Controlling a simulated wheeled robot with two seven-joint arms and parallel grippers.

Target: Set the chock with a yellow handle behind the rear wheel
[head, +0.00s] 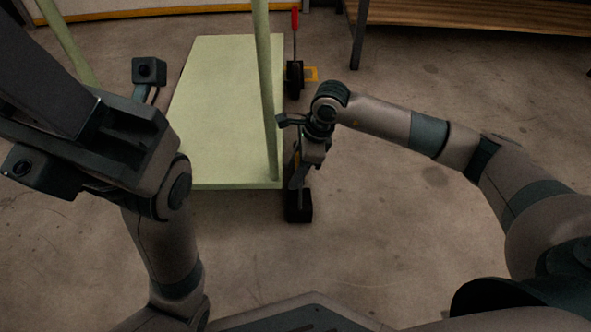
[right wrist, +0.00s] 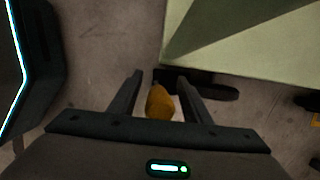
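The pale green cart (head: 225,110) stands left of centre, its near right corner close to my right gripper. A black block (head: 298,207), apparently the chock's body, is on or near the floor by that corner. The yellow-orange handle (right wrist: 160,102) shows between the fingers of my right gripper (right wrist: 160,85), with narrow gaps on both sides. My right gripper (head: 299,172) points down and hides much of the near wheel. A dark part, apparently the wheel (right wrist: 215,90), shows under the cart edge. My left gripper (head: 100,140) is raised at left; its fingers are unclear.
The far wheel (head: 294,80) has a yellow piece (head: 311,74) beside it, and a red-handled rod (head: 295,20) rises behind. A green cart post (head: 265,90) stands close to my right gripper. A wooden bench (head: 470,14) is at the back right. Floor at right is clear.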

